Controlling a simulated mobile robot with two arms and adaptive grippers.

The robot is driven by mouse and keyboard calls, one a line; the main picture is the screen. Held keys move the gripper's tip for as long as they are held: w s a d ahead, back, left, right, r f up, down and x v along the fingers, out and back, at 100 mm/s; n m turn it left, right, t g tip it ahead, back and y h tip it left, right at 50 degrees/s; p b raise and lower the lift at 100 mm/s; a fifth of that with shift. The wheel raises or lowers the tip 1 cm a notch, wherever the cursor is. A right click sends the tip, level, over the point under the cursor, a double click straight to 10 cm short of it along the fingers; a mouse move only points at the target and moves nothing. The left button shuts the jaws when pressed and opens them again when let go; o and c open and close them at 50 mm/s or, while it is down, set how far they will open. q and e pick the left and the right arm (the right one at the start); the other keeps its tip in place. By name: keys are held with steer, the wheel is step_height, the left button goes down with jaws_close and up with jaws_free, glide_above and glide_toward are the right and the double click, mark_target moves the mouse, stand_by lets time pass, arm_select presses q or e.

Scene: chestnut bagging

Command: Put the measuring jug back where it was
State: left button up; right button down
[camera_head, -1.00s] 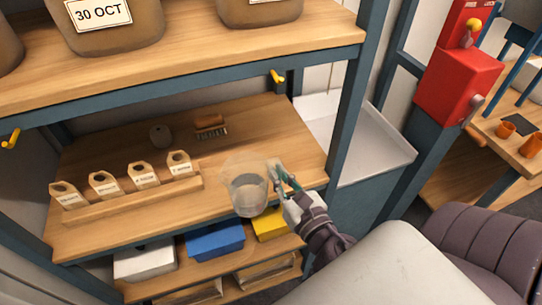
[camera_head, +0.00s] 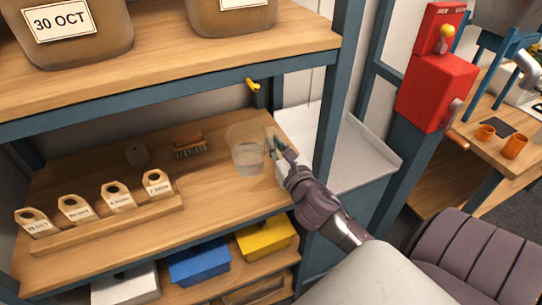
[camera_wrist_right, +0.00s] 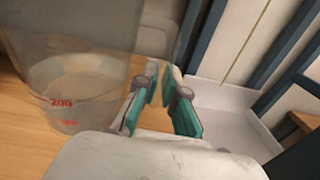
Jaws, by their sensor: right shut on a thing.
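The clear measuring jug (camera_head: 247,152) is upright at the right part of the middle wooden shelf (camera_head: 225,198). In the right wrist view the jug (camera_wrist_right: 82,75) shows red marks, including 200, and has the shelf's wood below it. I cannot tell whether its base touches the shelf. My right gripper (camera_head: 275,150) comes in from the right and is shut on the jug at its handle side. The fingers, with green pads, also show in the right wrist view (camera_wrist_right: 160,92), where the handle between them is hard to see. My left gripper is not in view.
A wooden brush (camera_head: 188,146) and a small grey object (camera_head: 137,156) lie to the left. The upper shelf (camera_head: 180,75) hangs overhead, and a blue post (camera_head: 335,100) stands at the right.

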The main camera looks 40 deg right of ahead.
steer(key=shift+w+d+f, duration=0.1)
steer(key=shift+w+f, duration=0.35)
steer(key=shift+w, duration=0.35)
steer(key=shift+f+b, duration=0.4)
steer(key=shift+f, duration=1.65)
steer(key=shift+f, duration=0.2)
steer(key=c, duration=1.3)
jaws_free()
steer(key=shift+o, duration=0.2)
